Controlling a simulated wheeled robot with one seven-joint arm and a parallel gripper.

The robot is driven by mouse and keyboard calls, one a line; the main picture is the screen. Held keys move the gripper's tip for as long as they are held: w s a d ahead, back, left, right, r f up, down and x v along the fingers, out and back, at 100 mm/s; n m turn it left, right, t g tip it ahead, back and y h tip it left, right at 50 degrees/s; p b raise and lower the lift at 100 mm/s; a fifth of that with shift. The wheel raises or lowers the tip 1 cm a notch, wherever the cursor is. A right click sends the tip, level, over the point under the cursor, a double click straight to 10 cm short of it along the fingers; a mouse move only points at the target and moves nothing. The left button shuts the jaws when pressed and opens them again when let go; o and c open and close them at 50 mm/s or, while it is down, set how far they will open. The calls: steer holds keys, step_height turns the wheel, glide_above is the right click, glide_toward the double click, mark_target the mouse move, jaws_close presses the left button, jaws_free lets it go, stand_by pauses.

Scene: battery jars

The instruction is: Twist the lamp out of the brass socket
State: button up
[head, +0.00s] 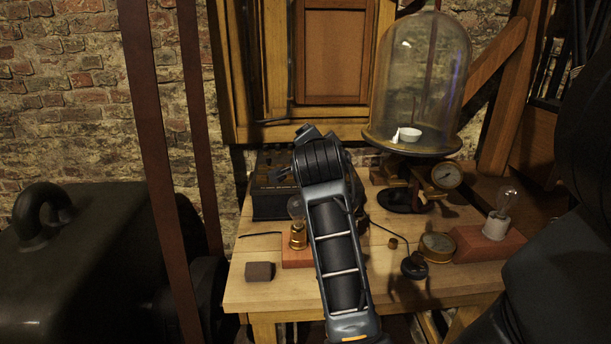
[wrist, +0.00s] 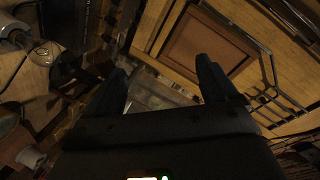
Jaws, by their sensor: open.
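A clear glass lamp (head: 296,206) stands upright in the brass socket (head: 298,236) on a reddish wooden block at the left of the table in the head view. My arm passes just right of it and partly covers the lamp and block. My gripper shows in the wrist view (wrist: 162,72) with its two dark fingers spread apart and nothing between them. It points toward the wooden panelled cabinet, away from the lamp. In the head view my forearm largely hides the gripper. I cannot surely identify the lamp in the wrist view.
A second bulb (head: 509,197) stands in a white holder on a block (head: 488,244) at right. A glass bell jar (head: 425,75) stands behind, with a gauge (head: 446,176). A dark box (head: 273,190) sits behind the lamp. A small brown block (head: 260,271) lies near the front.

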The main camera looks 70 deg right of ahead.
steer(key=s+d+m+g+y, duration=0.2)
steer(key=m, duration=0.3)
steer(key=m+t+y+b, duration=0.1)
steer(key=m+y, duration=0.9)
steer(key=m, duration=0.3)
glide_above(298, 213)
steer(key=s, duration=0.1)
step_height(298, 213, down, 5)
steer(key=shift+d+x, duration=0.2)
steer(key=shift+x, duration=1.65)
steer(key=shift+d+x, duration=0.15)
steer(key=shift+x, duration=1.75)
steer(key=shift+r, duration=0.1)
steer(key=shift+c, duration=0.3)
steer(key=c, duration=1.2)
steer(key=shift+s+r+n+t+y+p, duration=0.1)
steer(key=shift+n+t+y+p, duration=0.25)
steer(key=shift+n+p, duration=0.55)
steer(key=shift+n+t+y+p, duration=0.15)
steer(key=shift+n+y+p, duration=0.4)
steer(key=shift+n, duration=0.55)
steer(key=shift+n+y+p, duration=0.4)
steer(key=shift+n+p, duration=0.65)
steer(key=shift+n, duration=0.15)
